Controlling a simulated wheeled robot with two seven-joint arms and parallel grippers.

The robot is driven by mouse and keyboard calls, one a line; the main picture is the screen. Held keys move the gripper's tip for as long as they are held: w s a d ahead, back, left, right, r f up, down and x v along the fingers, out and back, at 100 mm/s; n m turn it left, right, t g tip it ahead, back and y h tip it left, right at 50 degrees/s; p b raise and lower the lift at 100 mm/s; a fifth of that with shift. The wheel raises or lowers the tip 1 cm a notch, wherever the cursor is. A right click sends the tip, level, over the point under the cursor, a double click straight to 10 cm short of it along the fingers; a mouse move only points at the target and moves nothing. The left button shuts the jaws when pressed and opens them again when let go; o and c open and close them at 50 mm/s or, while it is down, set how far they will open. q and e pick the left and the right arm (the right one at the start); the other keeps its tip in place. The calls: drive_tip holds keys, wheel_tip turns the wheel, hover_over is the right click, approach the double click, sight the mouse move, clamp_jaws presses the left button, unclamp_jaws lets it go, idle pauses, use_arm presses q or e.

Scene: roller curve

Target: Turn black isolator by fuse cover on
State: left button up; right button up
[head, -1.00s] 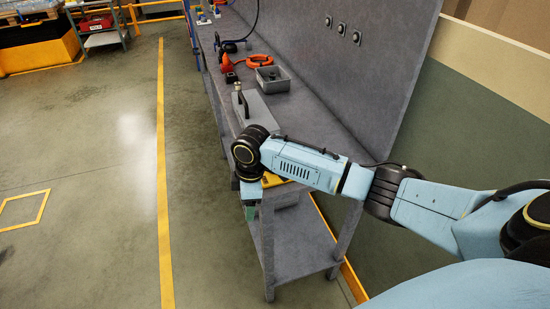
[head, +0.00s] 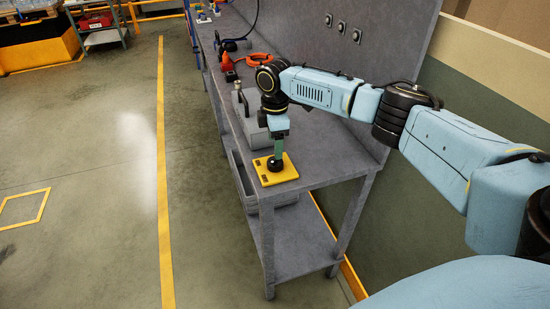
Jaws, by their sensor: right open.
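A yellow plate (head: 289,172) lies at the near end of the grey bench, with a round black knob (head: 275,165) on it that looks like the black isolator. My right gripper (head: 278,156) points straight down just above the knob. It is open; whether its fingers are beside the knob or touch it, I cannot tell. Its fingers partly hide the knob, and its setting cannot be read. A grey box with an upright handle (head: 239,92) stands behind the plate. I cannot tell which thing is the fuse cover. My left gripper is not in view.
The grey bench (head: 325,165) runs away along a grey back panel with several round black fittings (head: 342,27). Farther along lie an orange coil (head: 260,59) and a red tool (head: 227,66). Floor left of the bench is clear.

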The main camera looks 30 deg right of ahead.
sight(275, 163)
wheel_tip(275, 163, down, 7)
drive_tip(key=shift+r, duration=0.2)
drive_tip(key=c, duration=1)
